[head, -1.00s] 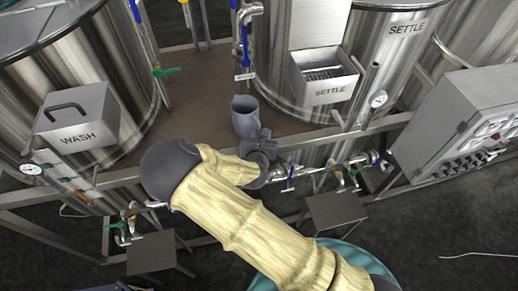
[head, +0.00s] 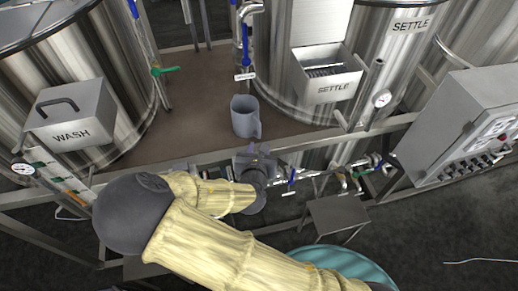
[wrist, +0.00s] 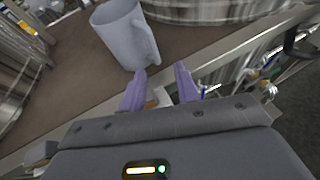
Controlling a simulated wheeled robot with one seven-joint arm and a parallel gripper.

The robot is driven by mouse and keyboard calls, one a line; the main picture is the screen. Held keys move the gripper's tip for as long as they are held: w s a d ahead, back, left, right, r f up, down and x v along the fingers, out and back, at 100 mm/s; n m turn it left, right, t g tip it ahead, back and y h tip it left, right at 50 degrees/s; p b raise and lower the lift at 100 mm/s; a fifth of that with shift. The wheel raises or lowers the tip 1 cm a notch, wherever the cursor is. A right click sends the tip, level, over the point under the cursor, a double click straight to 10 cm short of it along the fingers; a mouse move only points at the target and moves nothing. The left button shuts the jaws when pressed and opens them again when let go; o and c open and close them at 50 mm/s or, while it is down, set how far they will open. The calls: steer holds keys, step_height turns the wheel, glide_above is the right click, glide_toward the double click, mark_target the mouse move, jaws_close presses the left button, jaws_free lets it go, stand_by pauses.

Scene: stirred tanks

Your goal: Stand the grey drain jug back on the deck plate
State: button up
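The grey drain jug (head: 244,117) stands upright on the brown deck plate (head: 197,97), near its front edge and below the blue-handled valve. Its handle is on the right side, toward the front. In the wrist view the jug (wrist: 124,36) is just beyond my fingertips, with its handle nearest them. My gripper (wrist: 160,88) has its two purple fingers apart with nothing between them. In the head view my gripper (head: 255,160) is in front of the deck edge, apart from the jug.
The WASH tank box (head: 70,115) stands left and the SETTLE box (head: 327,75) right of the jug. A frame rail (head: 180,160) runs along the deck front, with pipes and valves below it. A control cabinet (head: 465,130) stands at right. The deck left of the jug is clear.

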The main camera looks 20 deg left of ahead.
stand_by(0.4)
steer(key=d+m+g+h, duration=0.3)
steer(key=d+m+g, duration=0.4)
steer(key=d+m, duration=1)
steer(key=s+d+r+m+g, duration=0.2)
steer(key=s+d+r+m, duration=0.2)
steer(key=d+m, duration=0.3)
steer(key=s+d+r+m+g, duration=0.1)
steer(key=s+d+r+m, duration=0.3)
steer(key=m, duration=1)
step_height(320, 180, up, 3)
steer(key=d, duration=0.2)
steer(key=shift+d+f+g, duration=0.15)
steer(key=shift+d+g, duration=0.25)
steer(key=b+x, duration=0.3)
steer(key=shift+s+f, duration=0.15)
steer(key=shift+s, duration=0.2)
